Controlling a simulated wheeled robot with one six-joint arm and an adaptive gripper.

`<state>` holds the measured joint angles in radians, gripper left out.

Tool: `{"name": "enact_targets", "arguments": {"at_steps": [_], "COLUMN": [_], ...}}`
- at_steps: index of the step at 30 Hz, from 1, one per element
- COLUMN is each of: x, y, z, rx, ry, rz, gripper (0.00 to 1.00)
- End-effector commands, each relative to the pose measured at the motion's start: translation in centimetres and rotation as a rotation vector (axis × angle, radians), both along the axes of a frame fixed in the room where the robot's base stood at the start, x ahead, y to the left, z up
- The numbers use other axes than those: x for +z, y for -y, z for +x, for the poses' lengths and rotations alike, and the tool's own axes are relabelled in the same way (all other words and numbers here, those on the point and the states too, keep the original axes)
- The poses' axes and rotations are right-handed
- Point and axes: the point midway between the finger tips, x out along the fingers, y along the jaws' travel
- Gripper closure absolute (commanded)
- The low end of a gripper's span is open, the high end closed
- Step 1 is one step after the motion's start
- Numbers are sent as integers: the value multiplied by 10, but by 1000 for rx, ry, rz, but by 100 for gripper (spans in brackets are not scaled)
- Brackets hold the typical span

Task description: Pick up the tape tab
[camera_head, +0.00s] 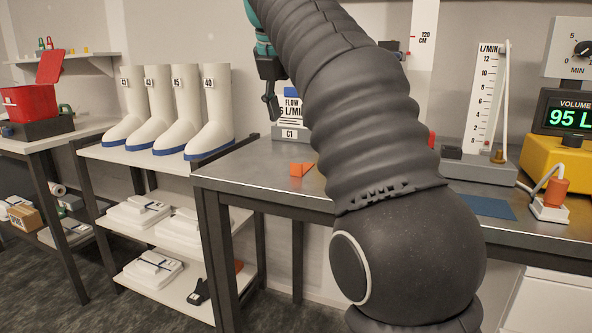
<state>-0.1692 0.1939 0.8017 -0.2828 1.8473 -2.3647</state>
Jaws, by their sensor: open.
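My gripper (270,104) is open and hangs above the back left part of the metal bench (255,170), partly hidden behind my arm. One dark finger shows clearly, pointing down. No other clear tape tab shows; my arm hides the middle of the bench.
A flow block marked C1 (289,131) stands at the bench's back. A flow gauge (486,98), a blue mat (482,207), an orange-capped plug (552,198) and a yellow volume meter (560,155) are at right. White boots (208,110) stand on a shelf at left.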

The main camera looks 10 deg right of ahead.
Motion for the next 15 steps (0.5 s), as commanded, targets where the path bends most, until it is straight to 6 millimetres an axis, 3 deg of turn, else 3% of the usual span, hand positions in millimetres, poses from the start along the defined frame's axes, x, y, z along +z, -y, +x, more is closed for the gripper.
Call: {"name": "enact_targets", "arguments": {"at_steps": [7, 15], "x": [0, -30], "y": [-2, 6], "z": [7, 17], "rx": [90, 89], "ry": [-30, -32], "rz": [-38, -38], "gripper": [42, 42]}}
